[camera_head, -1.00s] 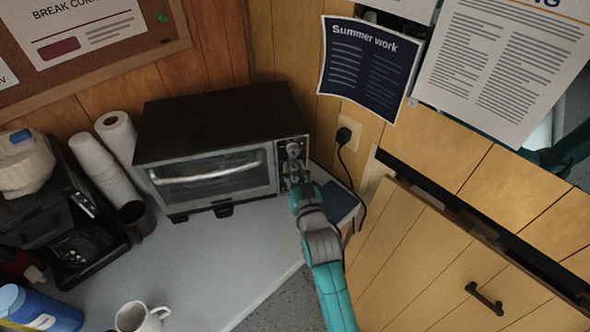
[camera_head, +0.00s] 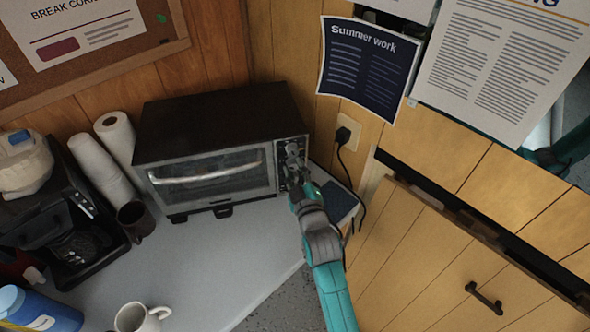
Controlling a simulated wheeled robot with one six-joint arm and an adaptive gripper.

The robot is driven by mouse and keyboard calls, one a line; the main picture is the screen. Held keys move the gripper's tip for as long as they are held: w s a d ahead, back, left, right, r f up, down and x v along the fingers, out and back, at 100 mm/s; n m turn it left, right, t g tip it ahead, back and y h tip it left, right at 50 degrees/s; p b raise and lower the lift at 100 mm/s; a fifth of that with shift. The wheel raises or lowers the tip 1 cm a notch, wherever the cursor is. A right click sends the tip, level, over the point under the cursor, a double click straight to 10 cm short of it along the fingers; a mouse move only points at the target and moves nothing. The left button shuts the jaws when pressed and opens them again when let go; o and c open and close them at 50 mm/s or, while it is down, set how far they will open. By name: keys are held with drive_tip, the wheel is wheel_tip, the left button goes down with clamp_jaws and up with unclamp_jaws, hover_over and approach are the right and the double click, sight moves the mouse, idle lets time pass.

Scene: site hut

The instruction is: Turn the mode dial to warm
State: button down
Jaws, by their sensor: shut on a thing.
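A toaster oven (camera_head: 215,115) with a black top and a glass door stands on the counter against the wall. Its control panel (camera_head: 284,185) is the narrow strip at the right of the door. My gripper (camera_head: 292,162) is at this panel, its fingers shut on the mode dial. The dial itself is hidden behind the fingers, so its setting cannot be read. My teal and grey arm reaches up to the panel from below.
A coffee machine (camera_head: 65,225), stacked cups (camera_head: 105,175) and a dark mug (camera_head: 136,220) stand left of the oven. A white mug (camera_head: 140,318) is near the front. A cord hangs from the outlet (camera_head: 347,131) right of the oven. The middle counter (camera_head: 210,255) is clear.

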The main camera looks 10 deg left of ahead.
drive_tip(key=shift+n, duration=0.8)
drive_tip(key=c, duration=0.9)
unclamp_jaws()
drive_tip(key=shift+o, duration=0.2)
drive_tip(key=v, duration=1.2)
